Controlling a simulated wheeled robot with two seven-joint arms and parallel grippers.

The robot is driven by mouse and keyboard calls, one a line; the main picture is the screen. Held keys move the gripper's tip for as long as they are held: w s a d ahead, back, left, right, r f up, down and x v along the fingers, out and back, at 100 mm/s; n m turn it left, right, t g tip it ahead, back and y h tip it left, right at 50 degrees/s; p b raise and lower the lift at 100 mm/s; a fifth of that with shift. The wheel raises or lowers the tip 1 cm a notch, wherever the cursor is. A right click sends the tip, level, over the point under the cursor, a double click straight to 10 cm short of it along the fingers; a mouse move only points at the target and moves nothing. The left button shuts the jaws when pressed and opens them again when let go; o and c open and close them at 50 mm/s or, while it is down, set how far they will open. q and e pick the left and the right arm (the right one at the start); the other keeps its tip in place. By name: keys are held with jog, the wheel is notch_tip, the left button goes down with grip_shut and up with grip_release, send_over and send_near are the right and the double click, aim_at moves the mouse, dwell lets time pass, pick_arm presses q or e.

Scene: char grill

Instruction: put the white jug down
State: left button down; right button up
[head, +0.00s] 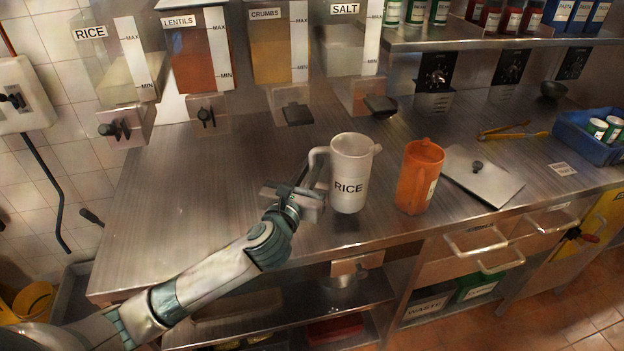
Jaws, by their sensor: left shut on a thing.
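My left gripper (314,190) is at the jug's left side, shut on the handle. The fingertips are partly hidden by the gripper body. My right gripper is not in view.
An orange jug (418,178) stands just right of the white jug. A flat metal lid (482,176), yellow tongs (513,132) and a blue crate (588,140) lie further right. Wall dispensers (200,50) hang at the back. The counter's left side is clear.

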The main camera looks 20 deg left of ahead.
pick_arm(q)
notch_tip(320, 180, down, 3)
jog(key=shift+r, duration=0.1)
jog(key=shift+f, duration=0.6)
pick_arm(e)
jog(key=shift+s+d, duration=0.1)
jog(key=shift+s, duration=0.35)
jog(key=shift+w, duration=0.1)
pick_arm(q)
jog(key=c, duration=1.8)
grip_release()
jog(key=shift+f, duration=0.1)
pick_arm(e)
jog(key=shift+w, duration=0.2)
pick_arm(q)
jog(key=shift+s, duration=0.15)
